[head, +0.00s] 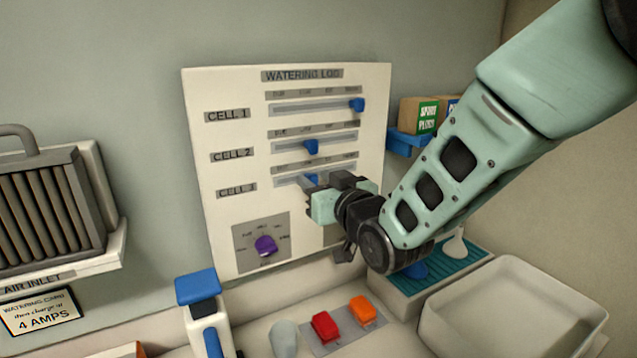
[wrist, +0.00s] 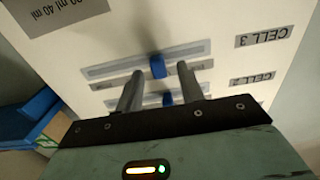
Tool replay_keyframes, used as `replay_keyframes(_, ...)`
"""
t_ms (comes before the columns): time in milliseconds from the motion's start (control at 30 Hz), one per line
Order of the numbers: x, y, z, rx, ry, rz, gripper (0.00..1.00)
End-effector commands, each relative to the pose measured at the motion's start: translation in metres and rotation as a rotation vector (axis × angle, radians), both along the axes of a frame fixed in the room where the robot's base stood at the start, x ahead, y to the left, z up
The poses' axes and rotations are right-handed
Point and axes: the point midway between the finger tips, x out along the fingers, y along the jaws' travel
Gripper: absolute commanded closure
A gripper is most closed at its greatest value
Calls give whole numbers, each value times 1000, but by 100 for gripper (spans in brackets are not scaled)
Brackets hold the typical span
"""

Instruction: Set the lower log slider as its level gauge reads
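The white watering log panel (head: 235,105) stands upright on the wall with three slider rows. The lowest slider, CELL 3, has a blue knob (head: 310,180), partly hidden by my gripper (head: 325,198) in the head view. In the upside-down wrist view, this knob (wrist: 157,66) sits between my two open fingertips, with a gap on each side. The CELL 2 knob (head: 311,147) is near the middle of its slot; the CELL 1 knob (head: 357,104) is at the right end. The level gauge for CELL 3 cannot be made out in either view.
A purple dial (head: 265,246) is at the panel's lower left. Below are a blue-topped bottle (head: 198,290), a red switch (head: 325,326) and an orange switch (head: 361,310). A white bin (head: 510,315) stands at right, and boxes (head: 420,115) sit on a blue shelf behind my arm.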

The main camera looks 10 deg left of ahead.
Motion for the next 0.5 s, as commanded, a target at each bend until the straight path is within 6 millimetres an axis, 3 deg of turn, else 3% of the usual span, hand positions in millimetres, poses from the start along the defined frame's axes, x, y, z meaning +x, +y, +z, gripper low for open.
replay_keyframes(267,-13,-10,-2,1,1,0,62)
replay_keyframes(500,-54,-41,-4,3,0,-1,62)
